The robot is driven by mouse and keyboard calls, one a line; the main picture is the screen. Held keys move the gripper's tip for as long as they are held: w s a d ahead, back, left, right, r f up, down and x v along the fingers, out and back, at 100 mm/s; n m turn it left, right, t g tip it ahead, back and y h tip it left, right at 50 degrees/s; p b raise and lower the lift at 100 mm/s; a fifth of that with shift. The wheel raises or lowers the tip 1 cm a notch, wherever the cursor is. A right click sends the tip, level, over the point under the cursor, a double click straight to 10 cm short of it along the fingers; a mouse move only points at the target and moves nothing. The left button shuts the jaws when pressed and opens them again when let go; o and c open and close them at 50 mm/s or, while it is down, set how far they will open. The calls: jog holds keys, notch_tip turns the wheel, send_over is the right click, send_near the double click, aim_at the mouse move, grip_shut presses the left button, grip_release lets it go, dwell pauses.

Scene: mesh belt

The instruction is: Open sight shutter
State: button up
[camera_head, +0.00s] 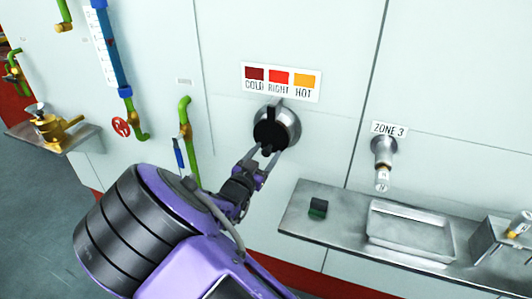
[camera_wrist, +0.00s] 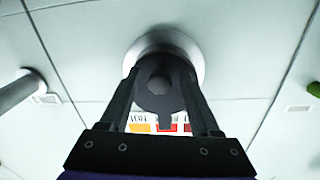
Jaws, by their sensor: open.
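The sight shutter (camera_head: 271,133) is a dark round cover with an upright tab, set on a round metal sight port (camera_head: 292,122) in the pale wall. It sits under a label reading COLD, RIGHT, HOT (camera_head: 281,81). The dark cover fills the port's face. My gripper (camera_head: 262,154) is open at the lower edge of the shutter. In the wrist view, the fingers of my gripper (camera_wrist: 161,76) stand on either side of the shutter's dark knob and body (camera_wrist: 160,101). I cannot tell whether either finger touches it.
A metal shelf (camera_head: 335,225) with a tray (camera_head: 410,230) and a small dark green block (camera_head: 318,207) is at the lower right. A ZONE 3 nozzle (camera_head: 383,155) juts from the wall above it. Green pipes (camera_head: 186,130) and a red valve wheel (camera_head: 121,127) are left.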

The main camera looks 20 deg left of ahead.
jog(key=shift+w, duration=0.25)
grip_shut()
dwell(1.4)
